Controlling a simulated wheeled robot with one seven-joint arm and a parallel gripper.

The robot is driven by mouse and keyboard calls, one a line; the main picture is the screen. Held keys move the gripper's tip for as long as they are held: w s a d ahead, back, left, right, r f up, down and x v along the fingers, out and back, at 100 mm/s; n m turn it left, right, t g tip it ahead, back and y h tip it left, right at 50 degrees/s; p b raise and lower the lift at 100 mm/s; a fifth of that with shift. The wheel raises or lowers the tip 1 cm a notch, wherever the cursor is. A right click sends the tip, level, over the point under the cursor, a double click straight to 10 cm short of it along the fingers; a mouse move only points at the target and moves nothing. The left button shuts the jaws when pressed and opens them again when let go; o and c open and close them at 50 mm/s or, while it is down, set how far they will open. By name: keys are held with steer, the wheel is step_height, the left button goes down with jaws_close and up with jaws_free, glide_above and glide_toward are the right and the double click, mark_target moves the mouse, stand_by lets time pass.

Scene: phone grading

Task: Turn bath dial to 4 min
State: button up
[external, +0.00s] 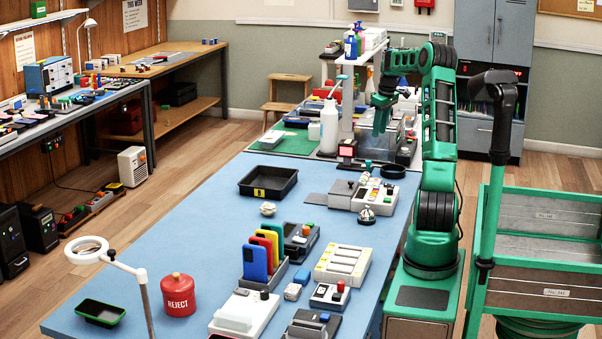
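My green gripper (380,122) points down above the far end of the long blue table, at the end of my raised arm. It is small here, and I cannot tell whether its fingers are open or shut. I see nothing held in it. I cannot make out which one is the bath. The dial and its minute marks are too small or hidden to read.
A black tray (268,182), a grey-white device (374,194), upright coloured phones (262,252) and a red REJECT canister (177,294) occupy the blue table (190,215).

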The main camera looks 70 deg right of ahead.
steer(key=w+a+r+g, duration=0.1)
steer(key=w+a, duration=0.2)
steer(key=a, duration=0.9)
steer(key=shift+w+r, duration=0.2)
steer(key=shift+r, duration=0.1)
